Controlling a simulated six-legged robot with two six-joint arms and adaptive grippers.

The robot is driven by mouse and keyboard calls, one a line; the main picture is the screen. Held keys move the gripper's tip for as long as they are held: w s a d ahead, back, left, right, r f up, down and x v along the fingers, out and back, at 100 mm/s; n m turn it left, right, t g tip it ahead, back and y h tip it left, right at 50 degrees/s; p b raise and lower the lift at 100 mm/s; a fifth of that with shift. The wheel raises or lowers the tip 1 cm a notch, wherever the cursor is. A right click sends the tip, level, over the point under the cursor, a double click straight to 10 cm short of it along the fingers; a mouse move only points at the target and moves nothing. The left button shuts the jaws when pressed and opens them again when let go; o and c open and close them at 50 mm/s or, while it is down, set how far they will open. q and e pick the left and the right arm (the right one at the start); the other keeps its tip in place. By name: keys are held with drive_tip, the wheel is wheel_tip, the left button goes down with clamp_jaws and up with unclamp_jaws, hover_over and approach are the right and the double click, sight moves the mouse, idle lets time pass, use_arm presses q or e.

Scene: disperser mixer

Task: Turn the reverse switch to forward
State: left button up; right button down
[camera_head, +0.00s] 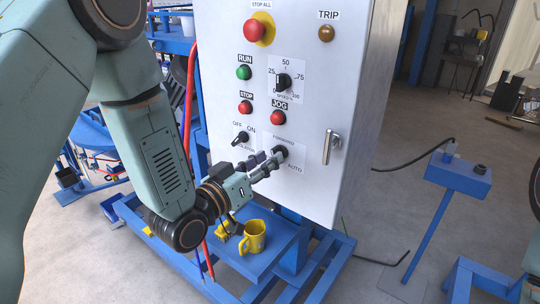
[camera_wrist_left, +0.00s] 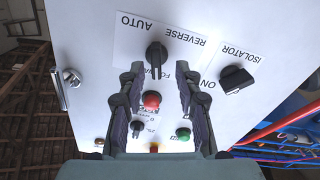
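The reverse switch (camera_head: 281,152) is a black rotary knob on the front of the grey control cabinet. In the left wrist view the knob (camera_wrist_left: 157,56) sits on a white plate reading AUTO and REVERSE, with a partly covered FORWARD label. Its handle runs roughly up and down in that view; I cannot tell which label it points to. My left gripper (camera_head: 264,168) is in front of the knob. In the wrist view its open fingers (camera_wrist_left: 160,77) stand on either side of the knob, with gaps; contact is not visible. My right gripper is not in view.
The isolator switch (camera_head: 241,137) is beside the reverse switch. Red JOG (camera_head: 278,117) and STOP (camera_head: 245,107) buttons and the speed dial (camera_head: 284,81) are above. A door handle (camera_head: 331,146) protrudes at right. A yellow mug (camera_head: 253,238) stands on a blue shelf below.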

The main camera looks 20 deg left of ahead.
use_arm(q)
drive_tip(key=shift+w+d, duration=0.8)
drive_tip(key=shift+w, duration=0.05)
drive_tip(key=shift+a, duration=0.45)
drive_tip(key=c, duration=0.6)
drive_tip(key=shift+s+d, duration=0.1)
drive_tip(key=shift+d, duration=0.2)
clamp_jaws()
drive_tip(key=shift+a, duration=0.1)
drive_tip(key=shift+a, duration=0.1)
